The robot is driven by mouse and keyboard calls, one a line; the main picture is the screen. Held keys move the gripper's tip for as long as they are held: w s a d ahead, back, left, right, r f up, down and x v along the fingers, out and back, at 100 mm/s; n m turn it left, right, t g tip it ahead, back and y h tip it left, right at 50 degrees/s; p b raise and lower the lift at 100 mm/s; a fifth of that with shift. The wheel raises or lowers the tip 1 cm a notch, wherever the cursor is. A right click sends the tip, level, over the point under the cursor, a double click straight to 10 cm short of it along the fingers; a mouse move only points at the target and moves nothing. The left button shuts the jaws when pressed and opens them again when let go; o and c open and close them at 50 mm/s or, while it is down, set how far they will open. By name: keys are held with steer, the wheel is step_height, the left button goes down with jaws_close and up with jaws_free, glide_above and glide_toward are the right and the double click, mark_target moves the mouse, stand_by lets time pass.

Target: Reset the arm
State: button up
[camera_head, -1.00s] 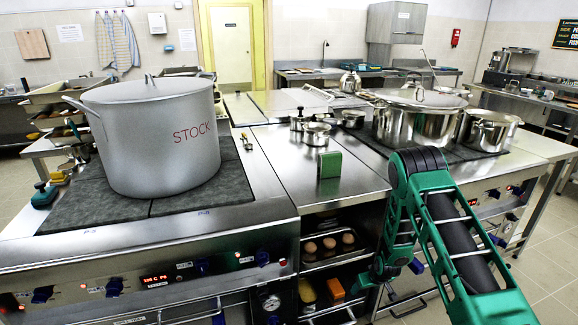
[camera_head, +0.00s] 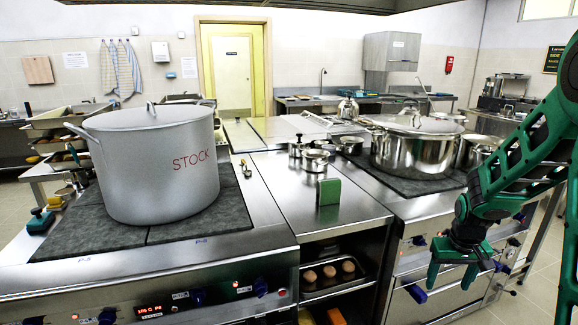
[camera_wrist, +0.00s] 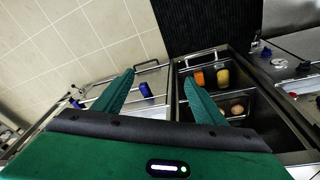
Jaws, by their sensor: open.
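My gripper (camera_head: 452,274) is on the right in the head view, in front of the right-hand cooker and pointing down. It is open and nothing is between its fingers. In the wrist view its two green fingers (camera_wrist: 150,100) are spread apart, with a cooker front and the open shelf unit below and beyond them. My arm rises from the gripper to the upper right edge of the head view.
A large stockpot (camera_head: 150,165) marked STOCK stands on the left cooker. A steel pot (camera_head: 412,152) stands on the right one. A green block (camera_head: 329,191) stands upright on the middle counter (camera_head: 345,222). Eggs (camera_head: 329,271) lie on the shelf tray below. Floor shows at right.

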steer(key=s+a+r+m+g, duration=0.1)
steer(key=s+r, duration=0.5)
steer(key=s, duration=0.9)
steer(key=s+a+r+m+g+y, duration=0.1)
steer(key=s+r+m, duration=0.2)
steer(key=s, duration=1.2)
step_height(320, 180, up, 3)
steer(key=shift+m, duration=0.3)
